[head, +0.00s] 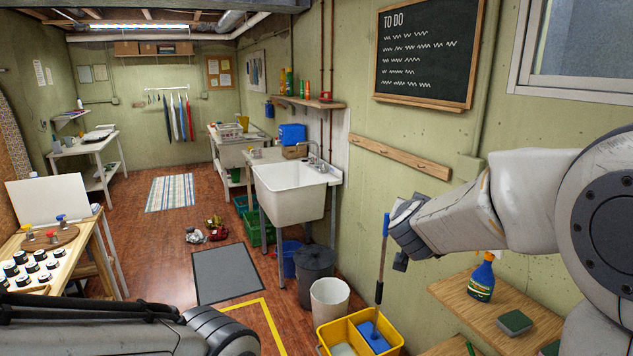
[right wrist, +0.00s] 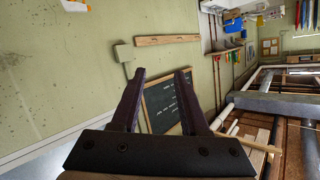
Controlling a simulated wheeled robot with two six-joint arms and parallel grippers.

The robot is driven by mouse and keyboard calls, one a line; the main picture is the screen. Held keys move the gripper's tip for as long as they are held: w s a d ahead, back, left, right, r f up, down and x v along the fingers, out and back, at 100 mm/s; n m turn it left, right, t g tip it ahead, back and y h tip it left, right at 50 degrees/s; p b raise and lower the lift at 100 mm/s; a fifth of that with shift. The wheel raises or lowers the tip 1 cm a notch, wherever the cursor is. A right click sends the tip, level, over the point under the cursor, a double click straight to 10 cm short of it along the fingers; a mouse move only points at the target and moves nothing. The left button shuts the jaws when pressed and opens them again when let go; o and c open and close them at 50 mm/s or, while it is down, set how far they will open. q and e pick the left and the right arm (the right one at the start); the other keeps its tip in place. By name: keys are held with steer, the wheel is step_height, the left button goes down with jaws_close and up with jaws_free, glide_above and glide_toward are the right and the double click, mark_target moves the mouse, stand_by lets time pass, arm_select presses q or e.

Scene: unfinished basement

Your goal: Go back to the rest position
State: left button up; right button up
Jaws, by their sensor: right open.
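My right arm comes in from the right in the head view, and its dark wrist end hangs in front of the green wall. In the right wrist view my right gripper (right wrist: 163,78) has its two dark fingers spread apart, with nothing between them. The wall and the chalkboard (right wrist: 165,103) show behind the fingers. Part of my left arm crosses the bottom left of the head view, over the floor near the workbench. My left gripper is outside both views.
A yellow mop bucket (head: 323,335) with a mop (head: 382,262) stands below my right wrist. A wooden shelf (head: 550,318) at right bears a blue spray bottle (head: 481,279). A white sink (head: 290,192) stands ahead. A workbench (head: 80,262) is at left. The floor between is mostly clear.

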steer(key=s+a+f+n+g+y, duration=0.2)
steer(key=s+a+f+n+y, duration=0.15)
steer(key=a, duration=0.35)
steer(key=s+a+f+n+g+y, duration=0.1)
steer(key=s+a+f+n+y, duration=0.2)
steer(key=a, duration=0.5)
steer(key=s+a+f+n+g+y, duration=0.2)
steer(key=s+a+f+y, duration=0.1)
steer(key=s+a, duration=0.3)
steer(key=s+a+f+n+g+b, duration=0.1)
steer(key=s+a+f+n+g, duration=0.3)
steer(key=s, duration=0.7)
steer(key=s+d+f+n+g+h, duration=0.1)
steer(key=s+d+f+g, duration=0.1)
steer(key=s, duration=0.4)
steer(key=s+d+f+n+g+h, duration=0.1)
steer(key=s+d+f+g+h, duration=0.1)
steer(key=s, duration=0.5)
steer(key=shift+s+d+f+g+b, duration=0.15)
steer(key=shift+d+f+g+b, duration=0.2)
steer(key=shift+f, duration=0.35)
